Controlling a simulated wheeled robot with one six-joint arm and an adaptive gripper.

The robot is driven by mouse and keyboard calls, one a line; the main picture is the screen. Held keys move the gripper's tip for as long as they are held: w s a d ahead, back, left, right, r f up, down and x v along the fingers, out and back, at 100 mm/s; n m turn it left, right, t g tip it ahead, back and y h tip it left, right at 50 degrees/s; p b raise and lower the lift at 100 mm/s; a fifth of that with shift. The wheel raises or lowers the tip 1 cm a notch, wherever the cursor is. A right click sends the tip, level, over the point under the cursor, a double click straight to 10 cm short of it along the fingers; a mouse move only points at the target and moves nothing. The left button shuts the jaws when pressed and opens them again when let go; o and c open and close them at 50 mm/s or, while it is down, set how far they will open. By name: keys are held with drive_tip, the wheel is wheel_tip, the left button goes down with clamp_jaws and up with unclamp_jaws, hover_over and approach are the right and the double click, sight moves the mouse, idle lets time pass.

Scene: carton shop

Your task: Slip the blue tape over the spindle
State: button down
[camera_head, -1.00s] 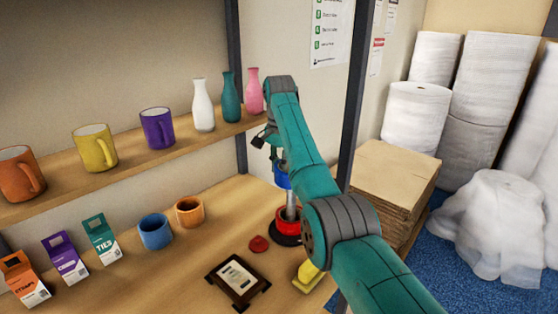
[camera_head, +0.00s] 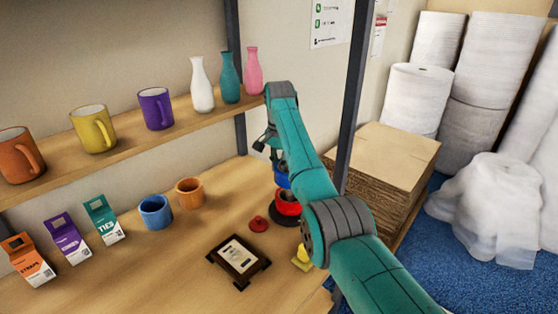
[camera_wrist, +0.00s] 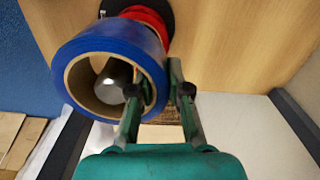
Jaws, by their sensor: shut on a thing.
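The blue tape (camera_wrist: 152,52) is a wide roll with a cardboard core. My gripper (camera_wrist: 160,92) is shut on its wall, one finger inside the core and one outside. The grey metal spindle (camera_wrist: 112,82) shows inside the core, off centre toward the gripper side, so the roll appears to be around its top. A red roll (camera_wrist: 150,18) sits lower on the spindle's black base (camera_wrist: 116,5). In the head view the blue tape (camera_head: 282,181) is just above the red roll (camera_head: 286,204); my arm partly hides both.
A red knob-like piece (camera_head: 258,224), a dark framed card (camera_head: 238,261) and a yellow item (camera_head: 302,258) lie near the spindle. Blue (camera_head: 155,213) and orange (camera_head: 189,193) cups stand left. A shelf post (camera_head: 352,110) rises to the right.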

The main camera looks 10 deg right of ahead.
drive_tip(key=shift+f, duration=3.15)
drive_tip(key=shift+s+f, duration=0.15)
drive_tip(key=shift+f, duration=0.4)
drive_tip(key=shift+d, duration=0.1)
drive_tip(key=c, duration=1)
unclamp_jaws()
drive_tip(key=shift+c, duration=0.2)
drive_tip(key=shift+r, duration=5.25)
